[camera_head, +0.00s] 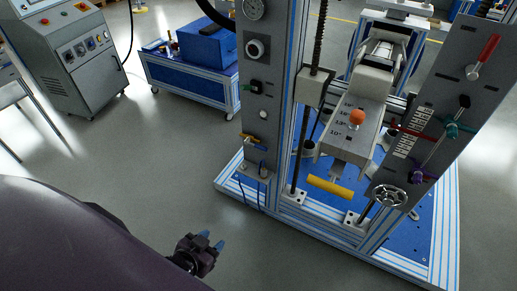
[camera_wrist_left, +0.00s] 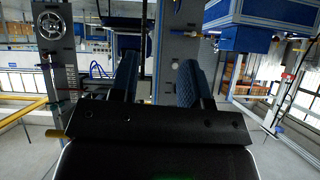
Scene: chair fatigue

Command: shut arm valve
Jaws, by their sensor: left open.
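A test rig stands at centre right in the head view. Its right slanted grey panel (camera_head: 440,130) carries a red-handled lever (camera_head: 487,48), a teal-handled valve (camera_head: 452,130), a small purple handle (camera_head: 430,173) and a round handwheel (camera_head: 391,196). Its left grey panel (camera_head: 256,100) carries a small valve with a yellow and blue handle (camera_head: 253,139). I cannot tell which is the arm valve. My left gripper (camera_head: 211,241) is open and empty over the floor, in front of and left of the rig, touching nothing. Its spread fingers show in the left wrist view (camera_wrist_left: 157,75). My right gripper is out of view.
The rig's blue base (camera_head: 417,243) with its aluminium frame stands low on the floor. A yellow bar (camera_head: 329,187) and an orange knob (camera_head: 357,117) are between the panels. A blue cart (camera_head: 195,79) and a grey control cabinet (camera_head: 80,60) stand behind left. Floor around my gripper is clear.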

